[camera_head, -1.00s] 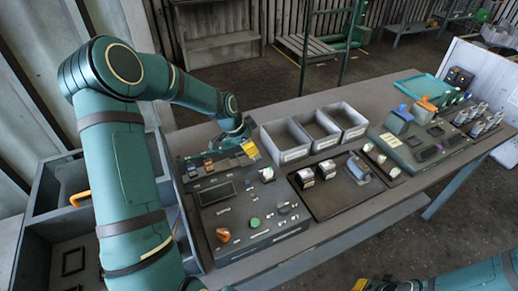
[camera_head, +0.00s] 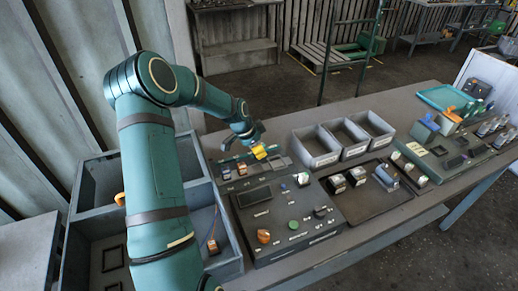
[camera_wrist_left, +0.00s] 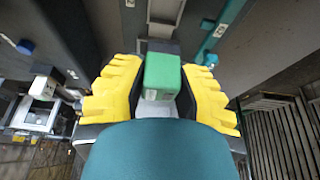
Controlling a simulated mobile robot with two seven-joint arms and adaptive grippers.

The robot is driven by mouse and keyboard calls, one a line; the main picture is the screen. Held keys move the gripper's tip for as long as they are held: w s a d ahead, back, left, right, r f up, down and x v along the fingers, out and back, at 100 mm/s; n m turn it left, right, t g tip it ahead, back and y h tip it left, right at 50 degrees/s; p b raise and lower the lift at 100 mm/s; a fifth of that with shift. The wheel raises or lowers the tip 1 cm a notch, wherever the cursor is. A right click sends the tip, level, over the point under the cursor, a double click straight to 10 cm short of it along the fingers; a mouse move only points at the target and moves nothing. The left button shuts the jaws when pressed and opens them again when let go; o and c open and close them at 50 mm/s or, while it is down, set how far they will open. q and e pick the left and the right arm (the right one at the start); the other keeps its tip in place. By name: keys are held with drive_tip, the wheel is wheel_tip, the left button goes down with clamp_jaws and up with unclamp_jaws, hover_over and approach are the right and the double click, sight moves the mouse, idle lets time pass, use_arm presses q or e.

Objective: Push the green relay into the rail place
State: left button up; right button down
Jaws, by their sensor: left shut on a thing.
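The green relay (camera_wrist_left: 162,77) is a small green block with a pale lower part. In the left wrist view it sits between the yellow fingers of my left gripper (camera_wrist_left: 162,90), which is shut on it. In the head view my left gripper (camera_head: 259,152) hangs over the back of the grey control panel (camera_head: 285,245), near the rail strip (camera_head: 262,165). My right gripper is out of view.
Three grey bins (camera_head: 319,160) stand behind the panel's right side. A dark tray (camera_head: 362,212) with several parts lies right of the panel. A grey crate (camera_head: 88,165) stands at the left, with a small orange-brown part (camera_head: 213,247) in it. An orange knob (camera_head: 263,237) rises from the panel's front.

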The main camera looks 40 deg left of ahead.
use_arm(q)
drive_tip(key=b, duration=0.3)
hover_over(261, 168)
drive_tip(key=s, duration=0.1)
drive_tip(key=shift+s+a+f, duration=0.1)
drive_tip(key=shift+f, duration=1.2)
drive_tip(key=shift+s+a+f, duration=0.1)
drive_tip(key=shift+f, duration=1.2)
drive_tip(key=shift+f+b, duration=0.3)
drive_tip(key=shift+f, duration=0.05)
drive_tip(key=shift+f+b, duration=0.55)
drive_tip(key=shift+f, duration=0.2)
drive_tip(key=o, duration=0.9)
drive_tip(key=shift+o, duration=0.2)
drive_tip(key=shift+r, duration=0.1)
drive_tip(key=shift+a, duration=0.1)
drive_tip(key=shift+r, duration=0.3)
drive_tip(key=v, duration=1.1)
drive_tip(key=shift+s+r, duration=0.1)
drive_tip(key=shift+s, duration=0.15)
